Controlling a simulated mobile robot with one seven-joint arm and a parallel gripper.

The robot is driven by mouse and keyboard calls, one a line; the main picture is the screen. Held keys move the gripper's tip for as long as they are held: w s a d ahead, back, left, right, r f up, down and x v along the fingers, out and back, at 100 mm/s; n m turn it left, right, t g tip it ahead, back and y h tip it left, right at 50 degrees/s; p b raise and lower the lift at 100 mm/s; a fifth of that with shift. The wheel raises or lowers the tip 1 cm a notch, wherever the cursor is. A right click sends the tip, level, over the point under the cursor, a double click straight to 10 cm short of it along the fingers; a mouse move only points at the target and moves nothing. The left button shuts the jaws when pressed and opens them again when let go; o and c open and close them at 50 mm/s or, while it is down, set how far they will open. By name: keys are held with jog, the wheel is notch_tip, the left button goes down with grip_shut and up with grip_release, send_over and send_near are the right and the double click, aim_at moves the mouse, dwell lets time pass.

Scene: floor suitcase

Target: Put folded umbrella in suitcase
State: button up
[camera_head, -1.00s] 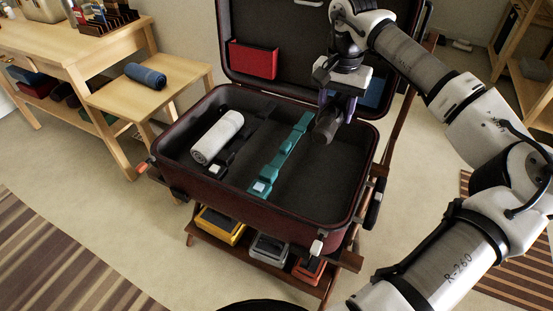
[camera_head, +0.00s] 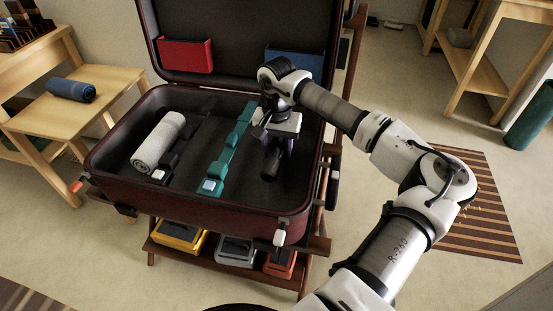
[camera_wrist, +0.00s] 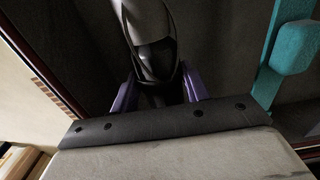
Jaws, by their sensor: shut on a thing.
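The open dark red suitcase (camera_head: 240,219) stands on a wooden rack, its lid raised at the back. My gripper (camera_head: 281,146) is over the right part of its base, right of the teal strap (camera_head: 228,152). Its purple fingers are shut on the dark grey folded umbrella (camera_head: 270,167), whose end points down into the suitcase. In the wrist view the umbrella (camera_wrist: 148,30) runs up between the purple fingers (camera_wrist: 158,92). I cannot tell whether it touches the suitcase floor.
A red pocket (camera_head: 186,55) and a blue pocket (camera_head: 295,62) are on the lid. A blue roll (camera_head: 71,90) lies on the wooden side table (camera_head: 72,122).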

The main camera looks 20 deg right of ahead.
aim_at(277, 143)
jog(key=shift+f, duration=2.25)
jog(key=shift+f+b, duration=0.25)
jog(key=shift+b, duration=0.2)
jog(key=o, duration=1.2)
jog(key=shift+r, duration=0.1)
jog(key=shift+r, duration=0.1)
notch_tip(277, 143, up, 12)
jog(key=shift+r+p, duration=0.1)
jog(key=shift+p, duration=0.75)
